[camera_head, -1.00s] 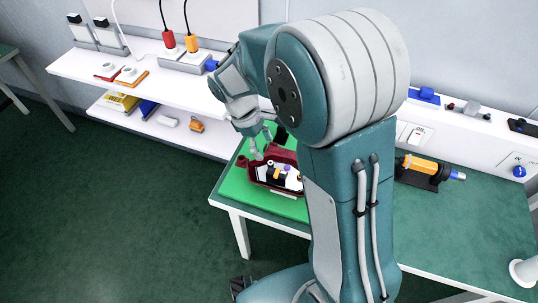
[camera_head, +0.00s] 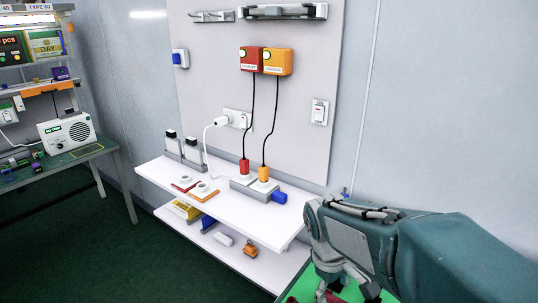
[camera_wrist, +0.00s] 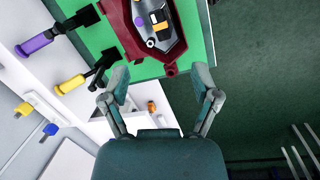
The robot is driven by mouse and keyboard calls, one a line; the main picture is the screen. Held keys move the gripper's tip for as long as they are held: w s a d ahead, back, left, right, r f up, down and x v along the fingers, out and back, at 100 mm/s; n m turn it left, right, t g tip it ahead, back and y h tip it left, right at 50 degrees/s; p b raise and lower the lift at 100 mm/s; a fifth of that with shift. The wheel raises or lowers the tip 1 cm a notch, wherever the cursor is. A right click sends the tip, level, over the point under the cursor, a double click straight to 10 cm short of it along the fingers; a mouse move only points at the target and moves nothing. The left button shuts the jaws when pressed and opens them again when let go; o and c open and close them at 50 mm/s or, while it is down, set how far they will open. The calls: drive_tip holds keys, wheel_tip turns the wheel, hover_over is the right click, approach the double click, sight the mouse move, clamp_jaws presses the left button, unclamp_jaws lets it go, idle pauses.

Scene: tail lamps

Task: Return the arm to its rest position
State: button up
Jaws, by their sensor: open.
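My gripper (camera_wrist: 161,82) is open and empty in the wrist view, its two fingers spread apart. Beyond the fingertips a dark red tail lamp housing (camera_wrist: 123,22) lies on a green mat (camera_wrist: 196,50), with white, black and yellow parts inside it. The housing is cut off by the top edge of the picture. In the head view my arm comes in at the lower right, and the fingers are only partly seen at the bottom edge, above the green mat (camera_head: 350,291).
A purple-handled tool (camera_wrist: 36,43) and a yellow-handled tool (camera_wrist: 70,84) are left of the mat. In the head view a white shelf (camera_head: 225,212) holds red and orange plugs by the wall. A desk with a radio (camera_head: 68,133) stands at the left. Green floor is clear.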

drive_tip(key=s+d+r+m+t+y, duration=0.2)
drive_tip(key=s+r+m+t, duration=0.3)
drive_tip(key=s, duration=0.7)
wheel_tip(320, 180, up, 2)
drive_tip(key=shift+s+r+m+t, duration=0.15)
drive_tip(key=shift+m+t, duration=0.25)
drive_tip(key=shift+m, duration=0.7)
